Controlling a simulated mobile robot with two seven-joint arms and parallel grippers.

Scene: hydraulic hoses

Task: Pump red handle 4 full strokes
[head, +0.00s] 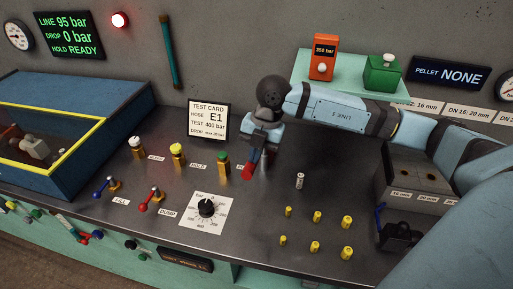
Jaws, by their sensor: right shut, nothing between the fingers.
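The red handle (248,173) stands on the dark bench top, right of the green-topped button, beside a label that is mostly covered. Only its lower part shows; my right gripper hides the rest. My right gripper (257,157) points down at the handle from above, its fingers shut with nothing between them. I cannot tell whether the fingers touch the handle. My left gripper is not in view.
A test card (208,120) stands behind the white, yellow and green-topped (223,160) buttons. Blue and red (149,206) levers, a dial (207,208) and several yellow pegs (317,216) are in front. A blue-walled box (110,122) stands left. A shelf (301,83) is behind my right arm.

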